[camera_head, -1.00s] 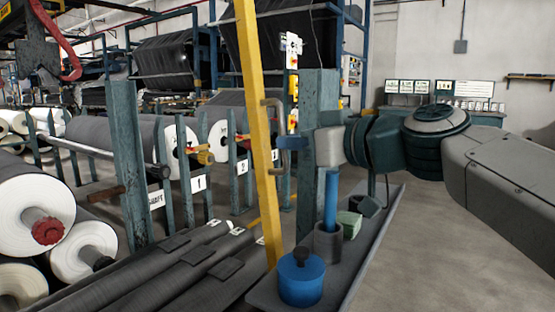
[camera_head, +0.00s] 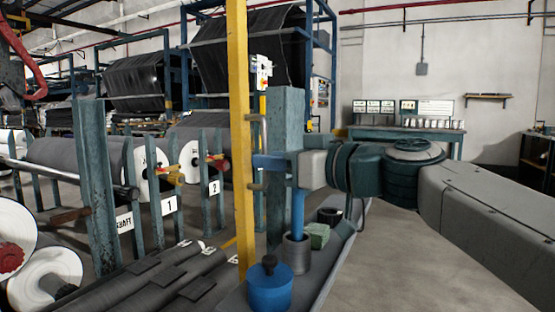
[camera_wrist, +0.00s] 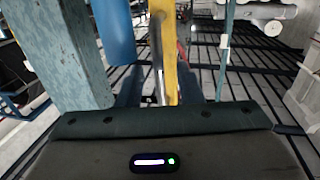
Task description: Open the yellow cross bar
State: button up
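The yellow cross bar (camera_head: 239,90) stands close to vertical in the head view, in front of a teal post (camera_head: 284,115). A grey-brown handle (camera_head: 256,130) is on its right side. My gripper (camera_head: 262,162) comes from the right and its blue end overlaps the handle's lower half. In the wrist view, the yellow bar (camera_wrist: 171,60) and the handle (camera_wrist: 155,45) stand ahead of my gripper (camera_wrist: 160,90). Dark fingers show apart, on either side of the handle. Contact with the handle cannot be made out.
A shelf with a blue pot (camera_head: 270,286), a grey cup (camera_head: 295,252) and a green block (camera_head: 318,235) lies below my arm. Dark rolls (camera_head: 170,280) lie left of the bar. White rolls (camera_head: 45,280) are at far left. Open floor (camera_head: 400,265) is at right.

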jog(key=shift+r, duration=0.15)
jog(key=shift+r, duration=0.35)
jog(key=s+d+r+p, duration=0.3)
jog(key=d+r+p, duration=0.2)
jog(key=d+r, duration=0.5)
jog(key=shift+s+d+p, duration=0.3)
jog(key=shift+s+d, duration=0.05)
jog(key=shift+d, duration=0.2)
jog(key=shift+r, duration=0.15)
